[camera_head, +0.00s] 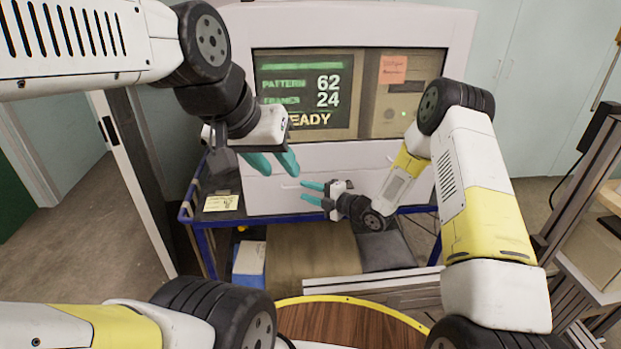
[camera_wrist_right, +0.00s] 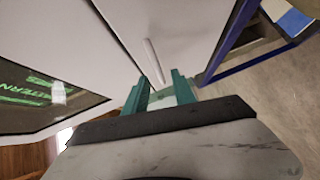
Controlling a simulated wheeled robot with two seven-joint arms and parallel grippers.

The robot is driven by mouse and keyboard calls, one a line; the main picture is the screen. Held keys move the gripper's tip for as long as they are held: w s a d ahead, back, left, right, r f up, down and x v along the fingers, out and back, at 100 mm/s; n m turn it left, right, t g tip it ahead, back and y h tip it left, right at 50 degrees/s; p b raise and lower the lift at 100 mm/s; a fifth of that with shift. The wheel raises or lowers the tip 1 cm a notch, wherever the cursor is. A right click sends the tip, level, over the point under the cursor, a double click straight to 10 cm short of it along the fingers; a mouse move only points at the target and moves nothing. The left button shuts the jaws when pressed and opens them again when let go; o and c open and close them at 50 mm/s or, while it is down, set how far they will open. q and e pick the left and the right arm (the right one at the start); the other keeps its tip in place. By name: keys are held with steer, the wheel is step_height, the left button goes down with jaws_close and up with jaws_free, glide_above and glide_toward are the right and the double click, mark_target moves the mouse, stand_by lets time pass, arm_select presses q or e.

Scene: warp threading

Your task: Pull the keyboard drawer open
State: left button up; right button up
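The keyboard drawer (camera_head: 335,160) is the pale lower front of the white cabinet, under the screen, and looks shut. Its thin white bar handle (camera_head: 290,186) shows just left of my right gripper's fingertips. My right gripper (camera_head: 304,192) has its teal fingers apart. In the right wrist view, the handle (camera_wrist_right: 153,61) runs down toward the gap between the open fingers (camera_wrist_right: 158,84); I cannot tell whether they touch it. My left gripper (camera_head: 276,168) hangs in front of the cabinet's left part, its two teal fingers apart and empty.
The cabinet stands on a blue-framed cart (camera_head: 197,235) with a yellow note (camera_head: 221,203) on its left. A round wooden top with a yellow rim (camera_head: 340,322) is close in front. A metal-framed rack (camera_head: 580,200) stands at the right. Open floor (camera_head: 70,240) lies left.

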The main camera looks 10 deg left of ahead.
mark_target(299, 188)
steer(key=shift+x, duration=1.6)
jaws_close()
